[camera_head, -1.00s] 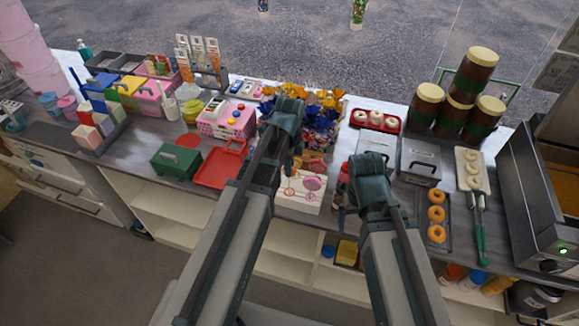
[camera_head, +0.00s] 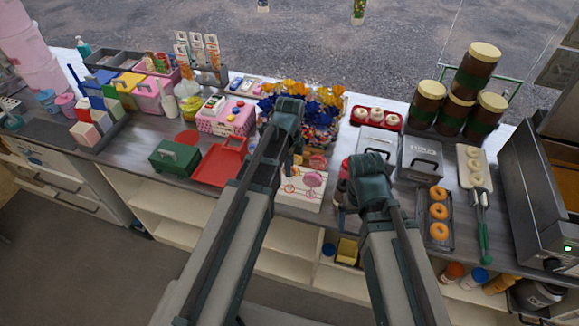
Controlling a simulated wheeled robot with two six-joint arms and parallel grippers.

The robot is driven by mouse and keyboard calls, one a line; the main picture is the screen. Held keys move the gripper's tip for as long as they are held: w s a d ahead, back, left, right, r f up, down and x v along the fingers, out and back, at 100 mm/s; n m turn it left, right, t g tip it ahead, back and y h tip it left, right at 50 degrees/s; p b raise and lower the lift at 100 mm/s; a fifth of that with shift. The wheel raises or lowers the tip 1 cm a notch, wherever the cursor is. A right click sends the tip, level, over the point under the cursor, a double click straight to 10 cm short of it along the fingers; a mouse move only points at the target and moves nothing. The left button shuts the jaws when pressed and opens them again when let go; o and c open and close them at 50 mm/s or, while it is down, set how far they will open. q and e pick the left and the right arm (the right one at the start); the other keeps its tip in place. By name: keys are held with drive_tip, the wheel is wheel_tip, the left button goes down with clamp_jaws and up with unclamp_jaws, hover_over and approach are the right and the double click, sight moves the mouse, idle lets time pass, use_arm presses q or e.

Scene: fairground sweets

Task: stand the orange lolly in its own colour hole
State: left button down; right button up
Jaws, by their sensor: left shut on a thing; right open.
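The white lolly board (camera_head: 301,202) lies at the counter's front edge, with coloured ring marks on its top. A pink lolly (camera_head: 313,181) shows over its right part. My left gripper (camera_head: 290,170) points down over the board's back left part. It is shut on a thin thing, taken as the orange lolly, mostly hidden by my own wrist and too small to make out. I cannot tell whether it touches the board. My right gripper (camera_head: 342,212) is open beside the board's right edge, partly hidden by its own arm.
Blue and gold wrapped sweets (camera_head: 318,108) stand behind the board. A red tray (camera_head: 220,165) and green box (camera_head: 175,158) lie to the left. Grey lidded boxes (camera_head: 420,158) and a doughnut tray (camera_head: 439,238) are to the right. Little counter is free around the board.

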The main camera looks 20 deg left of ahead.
use_arm(q)
drive_tip(key=shift+f, duration=0.1)
drive_tip(key=shift+f+b, duration=1.1)
drive_tip(key=shift+b, duration=0.1)
drive_tip(key=shift+c, duration=1)
unclamp_jaws()
drive_tip(key=shift+r, duration=0.1)
wheel_tip(320, 180, up, 9)
drive_tip(key=p, duration=0.9)
